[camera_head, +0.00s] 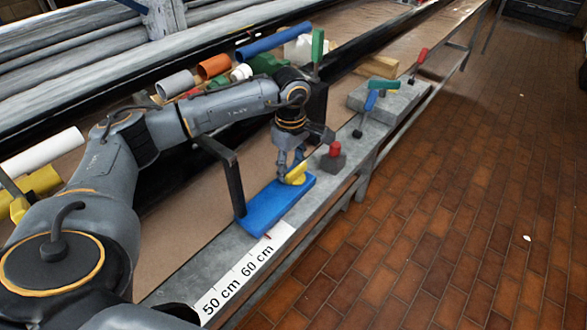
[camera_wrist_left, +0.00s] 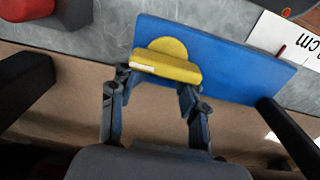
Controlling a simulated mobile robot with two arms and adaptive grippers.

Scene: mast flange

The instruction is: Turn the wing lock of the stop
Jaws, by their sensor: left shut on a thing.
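The stop is a blue block (camera_head: 277,206) on the grey bench edge; it also shows in the left wrist view (camera_wrist_left: 228,62). Its yellow wing lock (camera_head: 298,173) sits on top, near the end away from the scale. In the left wrist view the wing lock (camera_wrist_left: 166,66) shows a round base and a raised bar with a pale mark at one end. My left gripper (camera_head: 291,166) is over the block, and in the left wrist view its two fingers (camera_wrist_left: 156,80) are at the two ends of the bar, shut on it. My right gripper is not in view.
A white centimetre scale (camera_head: 246,272) lies beside the blue block. A dark bracket (camera_head: 230,172) stands close on the left, and a red-topped grey block (camera_head: 333,158) on the right.

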